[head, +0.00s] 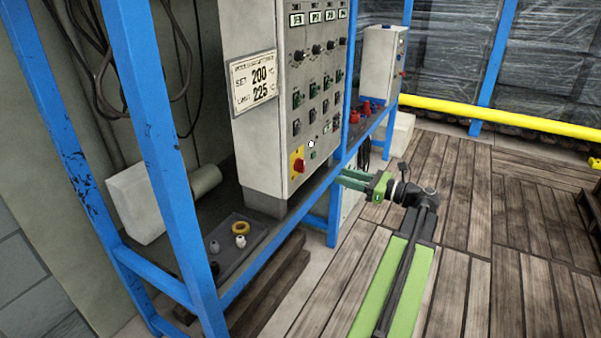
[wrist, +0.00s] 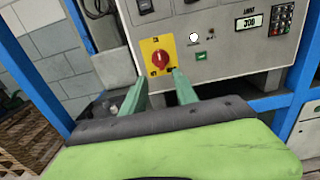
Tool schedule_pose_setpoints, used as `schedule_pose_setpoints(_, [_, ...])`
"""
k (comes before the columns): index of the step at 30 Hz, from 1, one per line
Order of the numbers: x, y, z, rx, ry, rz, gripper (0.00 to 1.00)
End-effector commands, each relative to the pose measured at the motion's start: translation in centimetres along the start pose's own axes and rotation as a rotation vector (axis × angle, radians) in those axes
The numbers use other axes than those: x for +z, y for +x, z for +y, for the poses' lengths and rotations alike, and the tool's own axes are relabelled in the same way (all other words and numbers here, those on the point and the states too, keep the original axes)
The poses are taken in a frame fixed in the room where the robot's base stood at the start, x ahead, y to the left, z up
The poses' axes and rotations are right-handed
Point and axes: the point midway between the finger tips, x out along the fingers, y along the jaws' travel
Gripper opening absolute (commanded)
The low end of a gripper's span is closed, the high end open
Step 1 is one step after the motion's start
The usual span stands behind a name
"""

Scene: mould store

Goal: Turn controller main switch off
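The controller (head: 262,100) is a grey cabinet on a blue-framed shelf. Its main switch is a red rotary knob on a yellow plate, low on the front panel in the head view (head: 297,163). It also shows in the wrist view (wrist: 159,58), just beyond the fingertips. The marks on the plate are too small to read. My gripper (head: 341,178) is at the right of the switch in the head view, apart from the panel. In the wrist view its two green fingers (wrist: 159,77) are spread with nothing between them, pointing at the plate's lower edge.
Blue posts (head: 345,120) frame the controller closely. A small green button (wrist: 201,57) and a white round lamp (wrist: 194,37) sit right of the switch. A tray (head: 225,252) with small parts lies on the shelf. The plank floor (head: 480,230) is open at the right.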

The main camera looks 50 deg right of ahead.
Motion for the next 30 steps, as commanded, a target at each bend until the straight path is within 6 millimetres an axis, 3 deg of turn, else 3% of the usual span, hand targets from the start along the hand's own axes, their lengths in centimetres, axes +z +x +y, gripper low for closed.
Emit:
schedule_pose_setpoints(9, [0.0, 8.3, 0.2, 0.006, 0.0, 0.0, 0.35])
schedule_pose_setpoints(15, [0.0, 11.7, 0.2, 0.004, 0.0, 0.0, 0.35])
schedule_pose_setpoints(27, [0.0, 12.8, 0.2, 0.002, 0.0, 0.0, 0.35])
schedule_pose_setpoints(30, [0.0, 12.8, 0.2, 0.003, 0.0, 0.0, 0.24])
